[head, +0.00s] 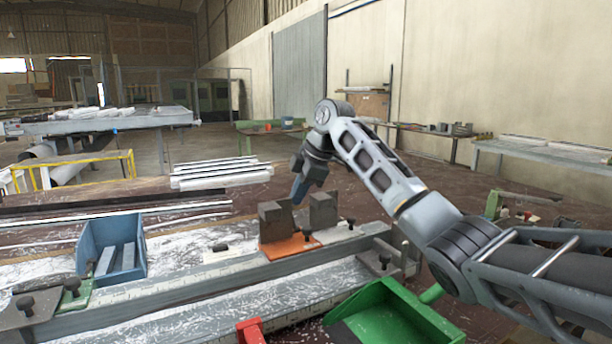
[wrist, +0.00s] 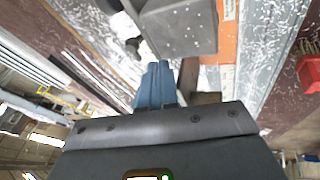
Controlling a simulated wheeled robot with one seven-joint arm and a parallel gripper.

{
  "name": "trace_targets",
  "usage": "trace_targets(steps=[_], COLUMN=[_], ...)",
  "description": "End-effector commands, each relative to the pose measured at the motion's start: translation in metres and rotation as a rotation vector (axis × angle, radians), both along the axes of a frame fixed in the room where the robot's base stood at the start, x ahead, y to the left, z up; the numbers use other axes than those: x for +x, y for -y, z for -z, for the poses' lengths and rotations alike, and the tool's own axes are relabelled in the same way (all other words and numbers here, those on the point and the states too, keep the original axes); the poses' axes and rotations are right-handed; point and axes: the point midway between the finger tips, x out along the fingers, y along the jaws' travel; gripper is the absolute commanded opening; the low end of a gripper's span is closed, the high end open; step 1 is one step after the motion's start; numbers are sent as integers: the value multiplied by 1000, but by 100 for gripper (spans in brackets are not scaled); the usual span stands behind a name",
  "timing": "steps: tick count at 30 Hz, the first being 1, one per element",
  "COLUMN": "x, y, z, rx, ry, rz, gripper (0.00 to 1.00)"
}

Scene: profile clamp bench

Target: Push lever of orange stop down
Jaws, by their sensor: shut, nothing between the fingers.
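The orange stop (head: 290,247) sits on the long metal rail in the head view, with a dark block (head: 275,222) standing on it. A small dark knob (head: 307,235) shows at its right side; I cannot tell whether this is its lever. My gripper (head: 299,190) has blue fingers, shut and empty, pointing down just above and behind the blocks. In the wrist view my gripper's blue fingers (wrist: 154,84) are together, near a grey block (wrist: 180,28). Part of the orange stop (wrist: 228,42) shows to the right of that block. The lever's position is not clear.
A white stop (head: 228,250) and a blue bin (head: 112,250) lie to the left. A green bin (head: 395,318) and a red part (head: 250,331) are in front. A grey clamp (head: 380,263) is at the right.

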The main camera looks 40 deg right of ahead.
Motion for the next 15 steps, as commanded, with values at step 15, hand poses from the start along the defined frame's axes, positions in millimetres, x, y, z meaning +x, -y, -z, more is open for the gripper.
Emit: trace_targets(steps=[15], x=[32], y=[14], z=[28], rx=[-1], ry=[0], rz=[-1], gripper=[0])
